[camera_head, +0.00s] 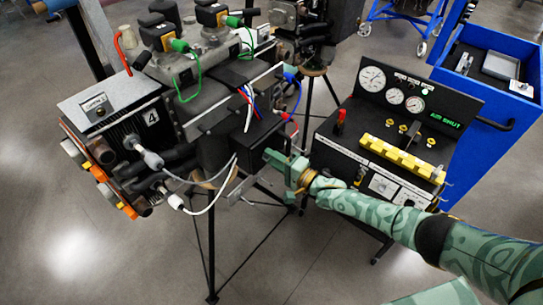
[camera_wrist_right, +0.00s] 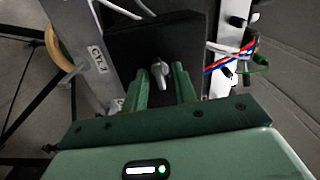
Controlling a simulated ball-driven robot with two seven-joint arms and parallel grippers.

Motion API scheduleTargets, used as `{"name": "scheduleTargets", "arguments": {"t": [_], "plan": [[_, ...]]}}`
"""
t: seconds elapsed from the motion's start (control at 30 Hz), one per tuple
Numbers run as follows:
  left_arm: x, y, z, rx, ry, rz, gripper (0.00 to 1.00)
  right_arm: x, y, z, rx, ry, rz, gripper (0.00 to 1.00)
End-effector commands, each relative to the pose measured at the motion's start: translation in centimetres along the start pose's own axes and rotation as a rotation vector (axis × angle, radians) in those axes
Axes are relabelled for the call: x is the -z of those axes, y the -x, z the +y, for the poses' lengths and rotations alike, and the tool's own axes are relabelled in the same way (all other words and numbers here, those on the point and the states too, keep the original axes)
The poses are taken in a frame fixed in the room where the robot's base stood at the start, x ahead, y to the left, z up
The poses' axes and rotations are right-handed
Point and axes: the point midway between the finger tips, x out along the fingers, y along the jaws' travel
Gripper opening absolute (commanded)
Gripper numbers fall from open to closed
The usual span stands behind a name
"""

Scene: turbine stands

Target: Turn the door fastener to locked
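The door is a dark panel (camera_wrist_right: 128,45) in the wrist view; in the head view it looks like the black box face (camera_head: 252,140) on the turbine stand. A small grey, winged door fastener (camera_wrist_right: 161,74) sits on it, its wing pointing roughly along my fingers. My right gripper (camera_wrist_right: 163,85) is open, one green finger on each side of the fastener, with narrow gaps showing. In the head view, my right gripper (camera_head: 275,160) reaches the panel from the right and the fastener is hidden. My left gripper is in neither view.
Blue, red and white cables (camera_head: 246,98) hang close above the panel. White hoses (camera_head: 205,183) loop to its left. A black gauge console (camera_head: 400,100) stands just right of the stand, behind my right arm. A blue cart (camera_head: 478,150) stands farther right.

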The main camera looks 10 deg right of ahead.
Motion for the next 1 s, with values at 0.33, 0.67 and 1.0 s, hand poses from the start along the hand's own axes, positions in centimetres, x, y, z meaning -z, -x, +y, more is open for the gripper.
{"name": "scheduleTargets", "arguments": {"t": [0.33,0.67,1.0], "plan": [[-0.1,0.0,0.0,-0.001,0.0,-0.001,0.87,0.0,0.0,0.0,-0.001,0.003,-0.001,0.42],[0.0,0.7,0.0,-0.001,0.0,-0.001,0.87,0.0,1.0,-0.1,-0.003,0.003,-0.001,0.42],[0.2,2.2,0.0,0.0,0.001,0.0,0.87,-0.1,4.2,-0.1,-0.003,0.003,-0.001,0.42]]}}
